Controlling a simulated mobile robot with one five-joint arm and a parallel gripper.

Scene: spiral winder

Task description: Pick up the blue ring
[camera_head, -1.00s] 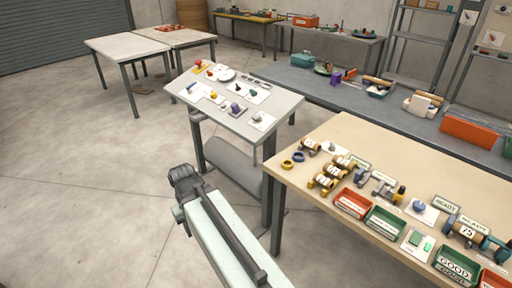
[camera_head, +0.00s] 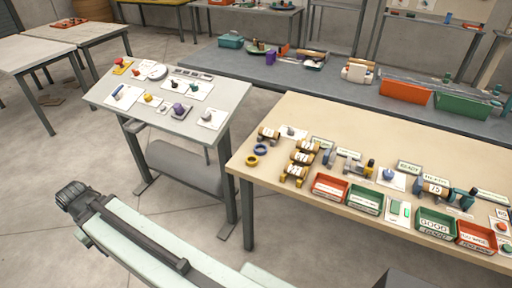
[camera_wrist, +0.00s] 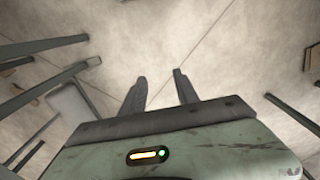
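A blue ring (camera_head: 262,149) lies flat on the left end of the wooden-topped table (camera_head: 300,110), just behind a yellow ring (camera_head: 251,161). My gripper (camera_head: 66,192) is in the lower left of the head view, over the floor and well to the left of the table, apart from the ring. In the wrist view its two fingers (camera_wrist: 160,88) stand apart with only bare floor between them, so it is open and empty. The blue ring does not show in the wrist view.
Spools on stands (camera_head: 303,156) stand right of the rings. Red (camera_head: 331,187) and green (camera_head: 366,201) bins line the front edge. A grey-topped table (camera_head: 150,113) stands to the left, with a gap of floor before the wooden table. Open floor (camera_head: 50,150) lies around my gripper.

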